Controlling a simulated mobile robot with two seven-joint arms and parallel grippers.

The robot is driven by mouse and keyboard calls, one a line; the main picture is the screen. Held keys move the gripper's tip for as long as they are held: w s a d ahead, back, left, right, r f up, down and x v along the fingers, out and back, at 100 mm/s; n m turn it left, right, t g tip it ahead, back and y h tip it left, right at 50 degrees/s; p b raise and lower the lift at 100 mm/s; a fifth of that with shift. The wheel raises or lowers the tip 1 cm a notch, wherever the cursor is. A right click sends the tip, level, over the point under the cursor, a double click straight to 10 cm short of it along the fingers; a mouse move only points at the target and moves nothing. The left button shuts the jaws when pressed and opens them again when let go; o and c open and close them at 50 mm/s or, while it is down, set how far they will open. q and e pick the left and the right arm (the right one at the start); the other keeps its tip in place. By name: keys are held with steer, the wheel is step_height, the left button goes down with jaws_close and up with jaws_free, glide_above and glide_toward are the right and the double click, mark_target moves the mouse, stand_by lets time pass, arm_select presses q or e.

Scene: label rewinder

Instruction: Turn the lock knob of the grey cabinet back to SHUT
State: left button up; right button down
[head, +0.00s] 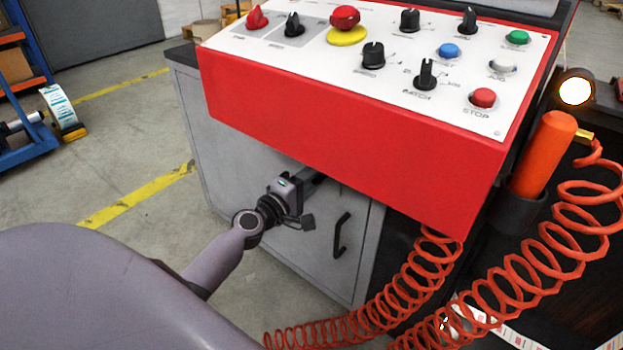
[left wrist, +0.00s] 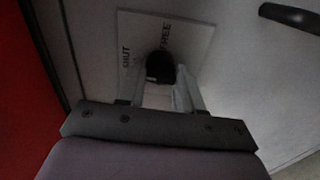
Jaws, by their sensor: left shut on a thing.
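The grey cabinet (head: 352,282) stands under the red control panel. In the left wrist view its door carries a pale plate (left wrist: 196,37) marked SHUT and FREE. A black lock knob (left wrist: 160,64) sits on this plate, and its pointing direction is hard to tell. My left gripper (left wrist: 160,80) is shut on the lock knob, with a finger at either side of it. In the head view my left gripper (head: 316,180) reaches the cabinet front just below the red panel, and the knob is hidden there. My right gripper is not in view.
The red control panel (head: 330,150) overhangs closely above my left gripper. A black door handle (head: 341,235) is to the right of it. Coiled orange hoses (head: 400,290) hang at the right. Open floor lies left of the cabinet.

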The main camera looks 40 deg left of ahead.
arm_select(q)
steer(key=shift+a+r+n, duration=0.1)
steer(key=shift+a+n, duration=0.1)
steer(key=shift+n, duration=0.1)
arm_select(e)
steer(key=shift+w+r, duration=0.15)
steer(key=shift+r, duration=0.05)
arm_select(q)
steer(key=o, duration=1)
steer(key=shift+o, duration=0.2)
steer(key=shift+d, duration=0.1)
steer(key=s, duration=0.7)
steer(key=shift+a, duration=0.35)
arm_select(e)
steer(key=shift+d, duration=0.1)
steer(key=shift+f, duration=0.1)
